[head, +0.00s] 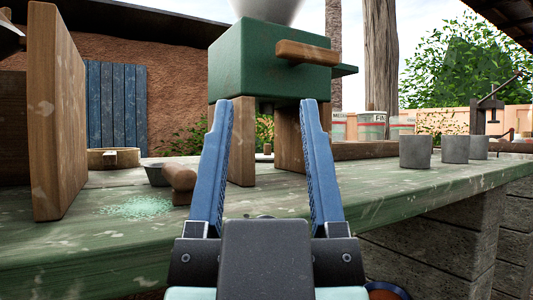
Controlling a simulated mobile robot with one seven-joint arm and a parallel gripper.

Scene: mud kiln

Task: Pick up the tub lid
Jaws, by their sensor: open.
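My gripper (266,104) is open, its two blue fingers pointing forward and up over the green table, with nothing between them. Several pale labelled tubs (373,127) stand at the back, right of centre, beyond the fingertips. Their tops show only as thin rims, and I cannot tell whether a lid sits on any of them. I cannot make out a separate tub lid for certain. A low round tan piece (101,158) with a wooden block at its front lies at the left, and I cannot tell what it is.
A green machine (262,57) on wooden legs stands straight ahead behind the fingers. A wooden board (58,110) stands upright at the left. Several grey cups (415,151) line the right.

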